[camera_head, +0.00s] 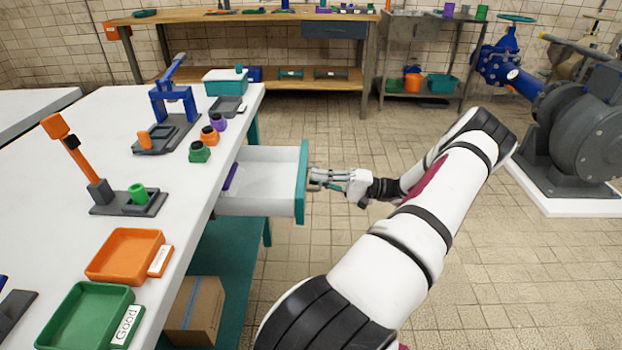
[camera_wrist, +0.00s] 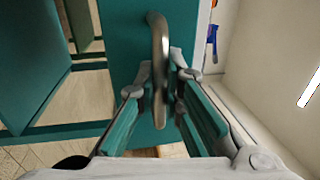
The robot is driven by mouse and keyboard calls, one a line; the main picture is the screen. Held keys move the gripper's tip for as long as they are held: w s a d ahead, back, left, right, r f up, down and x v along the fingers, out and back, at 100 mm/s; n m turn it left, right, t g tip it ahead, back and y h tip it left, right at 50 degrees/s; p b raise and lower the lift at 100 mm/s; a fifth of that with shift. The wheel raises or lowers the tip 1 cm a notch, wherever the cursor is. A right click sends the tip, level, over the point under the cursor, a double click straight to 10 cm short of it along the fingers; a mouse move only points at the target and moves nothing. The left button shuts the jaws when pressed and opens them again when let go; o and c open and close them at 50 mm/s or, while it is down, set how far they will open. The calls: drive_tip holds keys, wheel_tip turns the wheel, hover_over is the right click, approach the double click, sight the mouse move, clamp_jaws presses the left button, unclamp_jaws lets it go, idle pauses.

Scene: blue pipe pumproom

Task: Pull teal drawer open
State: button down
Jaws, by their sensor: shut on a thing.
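The teal drawer (camera_head: 302,180) sticks out from under the white worktable, pulled well open, with a white inside and a purple thing (camera_head: 231,176) lying in it near the table. Its teal front fills the middle of the wrist view (camera_wrist: 125,60). A curved metal handle (camera_wrist: 158,45) stands on that front. My gripper (camera_head: 326,179) is at the outer side of the drawer front, its fingers shut on the handle. In the wrist view my gripper (camera_wrist: 165,105) has one finger on each side of the handle.
The white worktable (camera_head: 100,115) carries an orange tray (camera_head: 125,255), a green tray (camera_head: 85,315) and several fixtures. A cardboard box (camera_head: 195,310) sits on the teal shelf below. Grey and blue pump machinery (camera_head: 590,145) stands at the right.

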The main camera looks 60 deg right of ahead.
drive_tip(key=shift+s+d, duration=0.25)
drive_tip(key=shift+s, duration=0.45)
drive_tip(key=c, duration=1.7)
unclamp_jaws()
drive_tip(key=v, duration=1.2)
drive_tip(key=shift+f, duration=0.1)
